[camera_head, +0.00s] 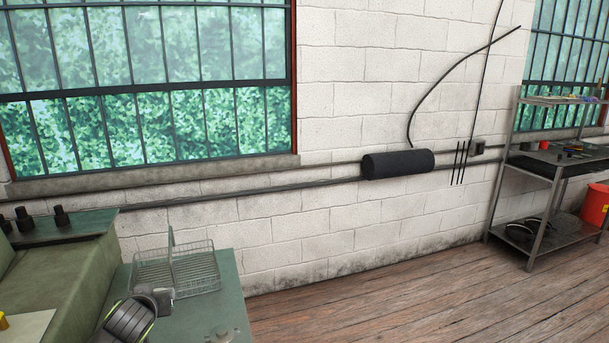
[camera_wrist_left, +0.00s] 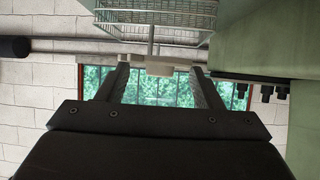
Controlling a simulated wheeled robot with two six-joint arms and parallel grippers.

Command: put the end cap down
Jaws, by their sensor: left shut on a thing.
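My left gripper (camera_head: 152,297) is low at the left in the head view, above the green bench top and close in front of the wire basket. In the left wrist view the left gripper (camera_wrist_left: 158,72) is shut on a small pale grey piece between its fingertips, the end cap (camera_wrist_left: 159,64). In the head view the end cap (camera_head: 163,296) shows only as a small grey shape at the gripper's tip. Whether it touches the bench cannot be told. My right gripper is not in view.
A wire basket (camera_head: 176,269) with a tall upright divider stands on the green bench (camera_head: 233,299). A small metal part (camera_head: 222,336) lies near the bottom edge. A green machine (camera_head: 55,270) with dark knobs stands left. A shelf rack (camera_head: 540,190) is far right.

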